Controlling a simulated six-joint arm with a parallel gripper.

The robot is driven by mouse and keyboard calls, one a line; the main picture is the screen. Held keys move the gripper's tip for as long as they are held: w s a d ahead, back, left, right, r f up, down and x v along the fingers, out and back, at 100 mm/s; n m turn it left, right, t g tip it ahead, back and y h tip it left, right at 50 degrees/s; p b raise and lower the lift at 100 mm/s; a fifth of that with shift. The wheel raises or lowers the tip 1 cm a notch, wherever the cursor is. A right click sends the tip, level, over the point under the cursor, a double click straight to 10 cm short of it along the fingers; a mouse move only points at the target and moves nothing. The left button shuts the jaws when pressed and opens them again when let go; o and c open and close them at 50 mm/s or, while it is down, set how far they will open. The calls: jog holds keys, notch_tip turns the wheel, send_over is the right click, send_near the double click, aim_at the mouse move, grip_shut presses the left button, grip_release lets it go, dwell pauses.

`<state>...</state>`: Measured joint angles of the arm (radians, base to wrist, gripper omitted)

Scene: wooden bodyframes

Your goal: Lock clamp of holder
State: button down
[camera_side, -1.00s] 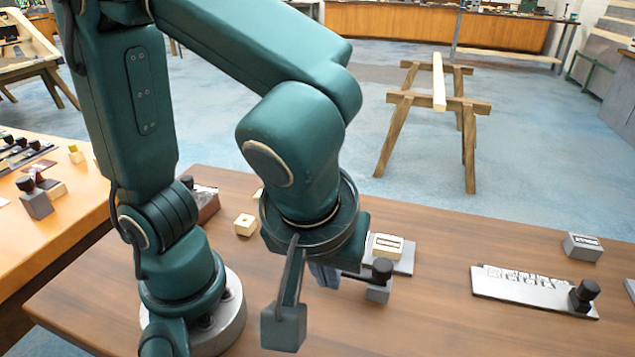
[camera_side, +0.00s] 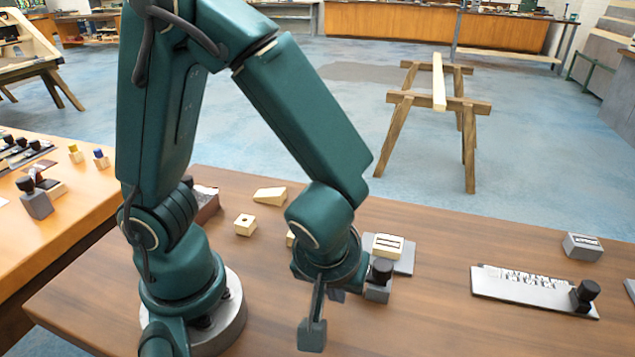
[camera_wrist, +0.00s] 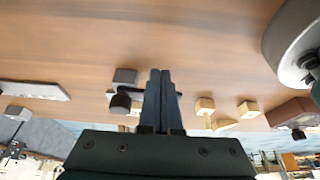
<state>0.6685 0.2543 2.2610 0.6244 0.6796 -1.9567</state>
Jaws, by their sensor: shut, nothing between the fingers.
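A holder (camera_side: 404,264) with a grey base plate lies on the brown table and carries a pale wooden block (camera_side: 387,240) with dark slots. At its near side is a clamp with a round black knob (camera_side: 381,270) above a grey block (camera_side: 377,292). The knob also shows in the wrist view (camera_wrist: 120,104), with the grey block (camera_wrist: 125,76) beside it.
A metal plate (camera_side: 510,286) with a black knob (camera_side: 587,290) lies to the right, with a grey block (camera_side: 583,246) behind. Small wooden pieces, including a cube (camera_side: 245,224) and a wedge (camera_side: 270,196), lie left of my wrist. Bare table separates holder and metal plate.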

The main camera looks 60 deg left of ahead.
jog(key=shift+w+a, duration=1)
